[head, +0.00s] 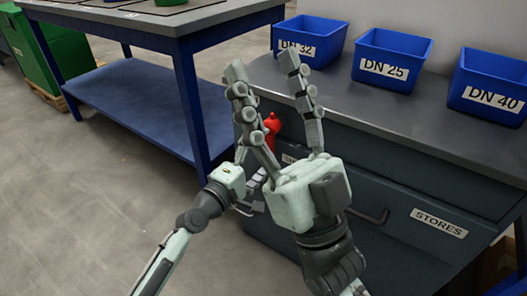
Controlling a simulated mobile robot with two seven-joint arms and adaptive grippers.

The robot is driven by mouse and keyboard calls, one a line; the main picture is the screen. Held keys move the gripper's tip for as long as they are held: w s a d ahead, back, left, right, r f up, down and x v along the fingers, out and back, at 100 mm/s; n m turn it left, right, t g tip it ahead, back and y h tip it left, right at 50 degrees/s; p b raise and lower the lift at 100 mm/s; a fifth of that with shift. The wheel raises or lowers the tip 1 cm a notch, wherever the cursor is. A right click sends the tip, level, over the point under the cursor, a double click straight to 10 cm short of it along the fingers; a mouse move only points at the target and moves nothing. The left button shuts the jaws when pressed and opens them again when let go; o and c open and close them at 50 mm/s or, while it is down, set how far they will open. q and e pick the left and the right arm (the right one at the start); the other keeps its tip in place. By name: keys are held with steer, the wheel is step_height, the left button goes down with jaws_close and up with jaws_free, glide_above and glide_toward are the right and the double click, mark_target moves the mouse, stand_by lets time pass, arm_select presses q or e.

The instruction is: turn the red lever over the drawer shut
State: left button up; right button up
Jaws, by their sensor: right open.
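The red lever (272,123) shows at the left end of the dark cabinet, below the worktop edge. My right gripper (263,68) is open, with its two fingers spread and pointing up the picture. The lever shows in the gap between these fingers; I cannot tell whether they touch it. The hand hides the lever's lower part and its mount. The dark drawer front (415,247) has a STORES label (439,223) and a handle (378,217). My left gripper (258,190) is low at the cabinet's left side, partly hidden behind the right hand, so its opening is unclear.
Blue bins marked DN 32 (312,34), DN 25 (392,53) and DN 40 (492,80) stand on the grey worktop (375,105). A blue workbench (183,70) stands at the upper left. Bare floor (85,200) lies at the left. A brown box (495,265) is at lower right.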

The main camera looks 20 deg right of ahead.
arm_select(q)
steer(key=shift+s+a, duration=0.1)
steer(key=v, duration=1.1)
steer(key=shift+s+a, duration=0.25)
steer(key=shift+a, duration=0.05)
